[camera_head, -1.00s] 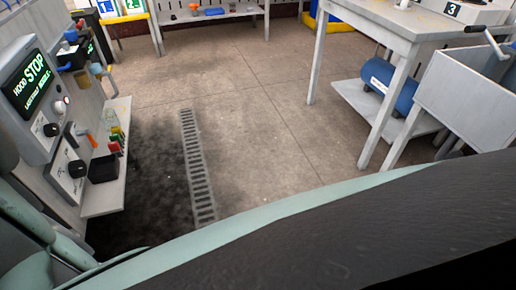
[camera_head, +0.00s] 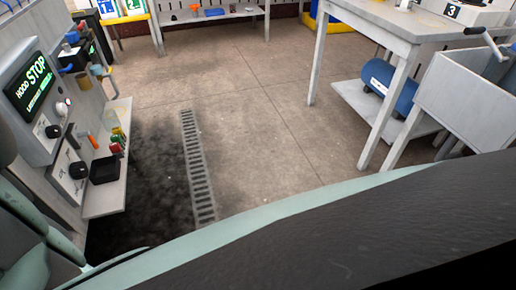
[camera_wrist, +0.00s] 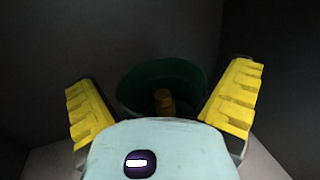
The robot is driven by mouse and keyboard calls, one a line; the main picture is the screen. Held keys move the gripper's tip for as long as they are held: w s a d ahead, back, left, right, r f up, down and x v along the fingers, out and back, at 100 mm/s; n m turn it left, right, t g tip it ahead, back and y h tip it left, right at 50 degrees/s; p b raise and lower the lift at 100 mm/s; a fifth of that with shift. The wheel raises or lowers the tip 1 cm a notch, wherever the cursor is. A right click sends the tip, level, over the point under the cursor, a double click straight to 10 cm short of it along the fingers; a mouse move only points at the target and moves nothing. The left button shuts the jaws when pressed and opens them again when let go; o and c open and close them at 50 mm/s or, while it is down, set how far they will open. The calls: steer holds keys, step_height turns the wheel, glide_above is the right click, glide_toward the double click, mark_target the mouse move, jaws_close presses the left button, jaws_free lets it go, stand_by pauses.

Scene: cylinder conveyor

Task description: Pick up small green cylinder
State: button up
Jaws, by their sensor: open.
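In the wrist view, a dark green round cylinder (camera_wrist: 140,84) stands between the fingers of my gripper (camera_wrist: 162,104). A small yellow fitting (camera_wrist: 164,97) shows at the middle of its top. My gripper is open, with one yellow finger on each side of the cylinder and visible gaps to both. My gripper's pale body hides the near part of the cylinder. The head view does not show the green cylinder or my gripper.
Dark grey walls (camera_wrist: 60,50) enclose the cylinder in the wrist view. In the head view, a blue tank (camera_head: 392,84) lies on a shelf under the right table (camera_head: 385,25). A control panel (camera_head: 38,85) stands at left. The middle floor (camera_head: 260,120) is clear.

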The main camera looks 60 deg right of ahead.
steer(key=shift+f, duration=0.1)
steer(key=shift+c, duration=0.5)
steer(key=c, duration=1)
